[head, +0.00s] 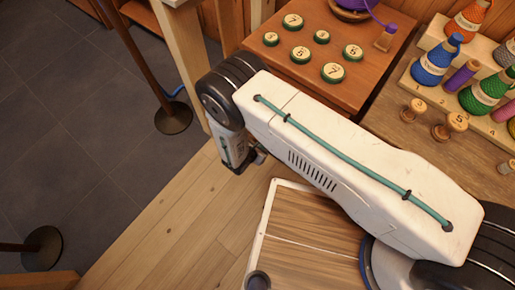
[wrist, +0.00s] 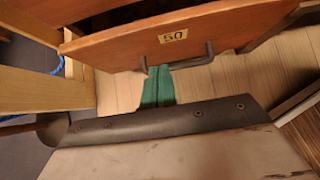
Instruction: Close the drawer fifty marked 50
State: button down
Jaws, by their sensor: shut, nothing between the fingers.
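The drawer fifty shows in the wrist view as an orange-brown wooden front (wrist: 120,45) with a yellow "50" plate and a dark bar handle (wrist: 192,60). Its top edge is tilted in the picture. A darker space shows behind the front at upper left, so it appears pulled out; how far I cannot tell. My gripper (wrist: 157,72) has its green fingers together, empty, pointing at the front just below and left of the handle. I cannot tell whether they touch it. In the head view my arm hides the drawer, and only the gripper's body shows.
A shelf of coloured thread cones (head: 430,65) stands at right. Pale wooden legs and a post with a round base (head: 173,118) stand left. The grey tiled floor (head: 80,120) is mostly clear.

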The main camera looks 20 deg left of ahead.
jog(key=w+d+f, duration=0.2)
jog(key=w, duration=0.4)
jog(key=shift+d+f, duration=0.15)
jog(key=shift+d, duration=0.05)
jog(key=shift+w+d, duration=0.25)
jog(key=shift+w, duration=0.35)
jog(key=shift+w+d, duration=0.25)
jog(key=shift+w, duration=0.3)
